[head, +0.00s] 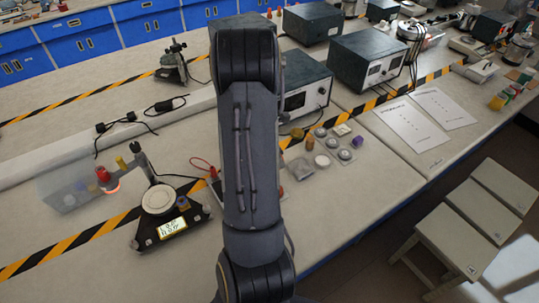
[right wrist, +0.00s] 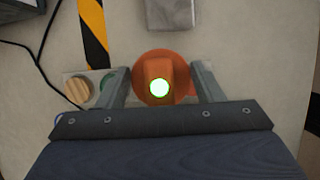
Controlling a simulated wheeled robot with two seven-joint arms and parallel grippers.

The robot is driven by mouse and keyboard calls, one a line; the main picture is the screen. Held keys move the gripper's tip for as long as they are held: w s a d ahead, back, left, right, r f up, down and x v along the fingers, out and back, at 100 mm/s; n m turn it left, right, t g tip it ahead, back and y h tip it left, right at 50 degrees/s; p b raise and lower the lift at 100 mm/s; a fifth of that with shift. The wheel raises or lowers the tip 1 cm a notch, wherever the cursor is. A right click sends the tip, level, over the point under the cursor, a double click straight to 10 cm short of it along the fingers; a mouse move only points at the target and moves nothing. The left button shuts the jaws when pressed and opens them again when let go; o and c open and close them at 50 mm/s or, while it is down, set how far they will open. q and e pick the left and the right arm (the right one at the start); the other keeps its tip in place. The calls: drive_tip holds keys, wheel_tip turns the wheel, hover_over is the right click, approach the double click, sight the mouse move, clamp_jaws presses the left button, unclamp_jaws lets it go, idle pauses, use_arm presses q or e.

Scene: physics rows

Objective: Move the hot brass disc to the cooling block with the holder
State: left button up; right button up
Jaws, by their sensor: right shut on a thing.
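In the right wrist view my right gripper (right wrist: 162,85) has its two fingers on either side of an orange holder (right wrist: 145,65). The holder has a round orange base and an upright grip with a glowing green spot. It covers whatever is under it, so I cannot tell whether a disc is there. A plain grey block (right wrist: 170,14), possibly the cooling block, lies beyond it at the top edge. A yellow-brown striped disc (right wrist: 77,90) lies to the left. In the head view my arm hides the right gripper. My left gripper is not in view.
A green round piece (right wrist: 107,88) lies beside the left finger. Papers (head: 410,123) lie further right.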

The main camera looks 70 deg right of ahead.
drive_tip(key=s+d+p, duration=0.1)
drive_tip(key=s+d, duration=0.2)
drive_tip(key=shift+s+p, duration=0.25)
drive_tip(key=shift+p, duration=0.1)
drive_tip(key=shift+s, duration=0.1)
drive_tip(key=shift+s+d+p, duration=0.95)
drive_tip(key=shift+s+d, duration=0.95)
drive_tip(key=shift+s, duration=0.3)
drive_tip(key=shift+s, duration=0.1)
